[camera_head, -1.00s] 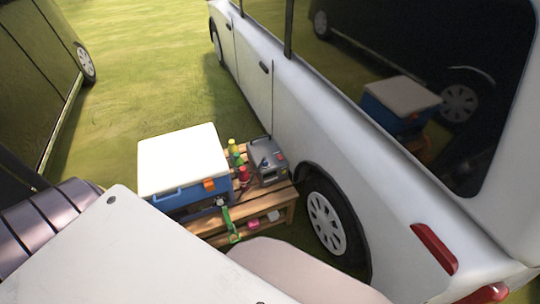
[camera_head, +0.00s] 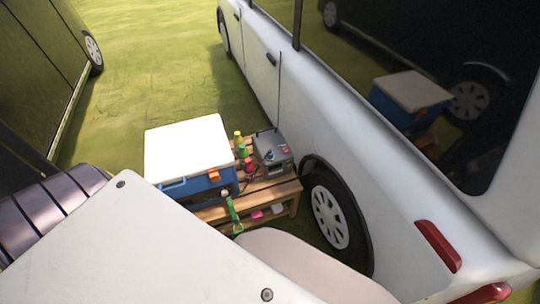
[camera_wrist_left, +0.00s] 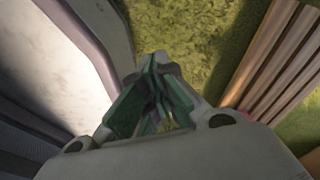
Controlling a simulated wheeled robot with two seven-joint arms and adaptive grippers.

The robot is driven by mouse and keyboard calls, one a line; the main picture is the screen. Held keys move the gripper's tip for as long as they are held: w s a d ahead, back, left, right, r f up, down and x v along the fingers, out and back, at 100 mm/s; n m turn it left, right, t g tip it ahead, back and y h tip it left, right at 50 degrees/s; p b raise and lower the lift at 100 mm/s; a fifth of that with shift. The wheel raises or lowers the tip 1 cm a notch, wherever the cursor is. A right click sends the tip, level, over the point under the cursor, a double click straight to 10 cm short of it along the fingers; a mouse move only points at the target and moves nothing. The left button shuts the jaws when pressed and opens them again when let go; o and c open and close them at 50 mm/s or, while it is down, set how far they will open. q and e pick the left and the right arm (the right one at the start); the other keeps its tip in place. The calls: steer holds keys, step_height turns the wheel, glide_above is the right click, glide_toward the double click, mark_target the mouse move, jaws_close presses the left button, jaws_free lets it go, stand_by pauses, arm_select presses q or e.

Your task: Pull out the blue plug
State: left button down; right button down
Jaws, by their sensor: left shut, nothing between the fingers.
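A grey box-shaped device (camera_head: 272,149) with small coloured parts on its front stands on a wooden bench, beside the white car. The blue plug cannot be made out clearly; a tiny dark bluish spot shows on the device, too small to tell. My left gripper (camera_wrist_left: 160,64) is shut and empty in the left wrist view, over grass and apart from the bench slats. It does not show in the head view, where large pale parts of my own arm cover the front. My right gripper is not in view.
The wooden bench (camera_head: 272,191) holds a blue cooler with a white lid (camera_head: 188,146) and several small bottles (camera_head: 240,147). A green-handled tool (camera_head: 233,214) hangs at its front. The white car (camera_head: 325,120) closes off the right. Open grass (camera_head: 150,60) lies behind.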

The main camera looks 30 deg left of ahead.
arm_select(q)
steer(key=c, duration=2)
jaws_free()
steer(key=shift+s+a, duration=0.15)
steer(key=shift+s, duration=0.05)
steer(key=shift+c, duration=0.2)
steer(key=shift+o, duration=1.4)
steer(key=o, duration=0.7)
steer(key=shift+d+r+p, duration=0.25)
steer(key=shift+r+p, duration=0.3)
steer(key=s+d+r+p, duration=0.1)
steer(key=d+r+p, duration=0.2)
steer(key=r+p, duration=0.4)
steer(key=s+d+r+p, duration=0.1)
steer(key=d+r+p, duration=0.2)
steer(key=r+p, duration=0.5)
steer(key=shift+h, duration=0.4)
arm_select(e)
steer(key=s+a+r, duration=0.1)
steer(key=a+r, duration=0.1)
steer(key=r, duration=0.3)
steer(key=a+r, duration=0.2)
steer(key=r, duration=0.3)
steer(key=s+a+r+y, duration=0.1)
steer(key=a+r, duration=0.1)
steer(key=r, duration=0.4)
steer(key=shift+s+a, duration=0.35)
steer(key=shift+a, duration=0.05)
